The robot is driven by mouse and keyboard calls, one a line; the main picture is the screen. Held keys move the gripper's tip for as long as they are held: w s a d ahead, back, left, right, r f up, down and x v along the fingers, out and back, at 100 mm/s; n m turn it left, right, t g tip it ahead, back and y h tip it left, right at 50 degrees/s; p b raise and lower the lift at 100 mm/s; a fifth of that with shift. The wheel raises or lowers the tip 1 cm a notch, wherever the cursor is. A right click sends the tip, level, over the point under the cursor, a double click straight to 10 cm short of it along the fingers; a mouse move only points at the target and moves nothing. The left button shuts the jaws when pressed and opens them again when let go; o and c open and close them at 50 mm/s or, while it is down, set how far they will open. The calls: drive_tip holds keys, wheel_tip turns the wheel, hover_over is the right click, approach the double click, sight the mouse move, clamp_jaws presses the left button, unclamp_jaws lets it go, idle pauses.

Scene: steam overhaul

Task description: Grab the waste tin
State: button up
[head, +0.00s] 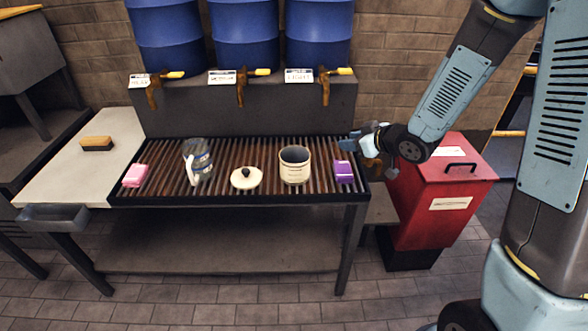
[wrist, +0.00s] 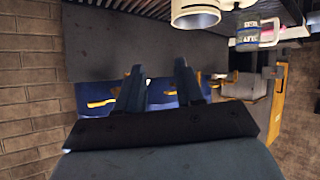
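A cream tin with a label (head: 295,172), open at the top, stands upright on the slatted grate, right of the middle. I take it as the waste tin, but its label is too small to read. A cream lid with a dark knob (head: 246,179) lies on the grate to its left. The tin also shows at the top of the wrist view (wrist: 196,14). My gripper (head: 350,141) is above the grate's back right corner, behind and right of the tin and apart from it. In the wrist view its two fingers (wrist: 160,75) are spread with nothing between them.
A clear labelled jar (head: 198,160), a pink block (head: 135,175) and a purple block (head: 343,172) stand on the grate (head: 268,155). Blue barrels (head: 245,35) with taps are behind. A red bin (head: 440,195) stands right. A brush (head: 97,143) lies on the left worktop.

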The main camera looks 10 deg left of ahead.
drive_tip(key=s+a+f+n+g+y, duration=0.2)
drive_tip(key=s+a+f+g+y, duration=0.15)
drive_tip(key=a+f, duration=0.2)
drive_tip(key=t, duration=0.1)
approach(283, 162)
drive_tip(key=w+a, duration=0.1)
drive_tip(key=a, duration=0.1)
drive_tip(key=shift+d+f+x, duration=0.1)
drive_tip(key=shift+f+x, duration=0.1)
drive_tip(key=shift+x, duration=1.2)
drive_tip(key=shift+d+f+x, duration=0.1)
drive_tip(key=shift+f+x, duration=0.1)
drive_tip(key=shift+x, duration=1.2)
clamp_jaws()
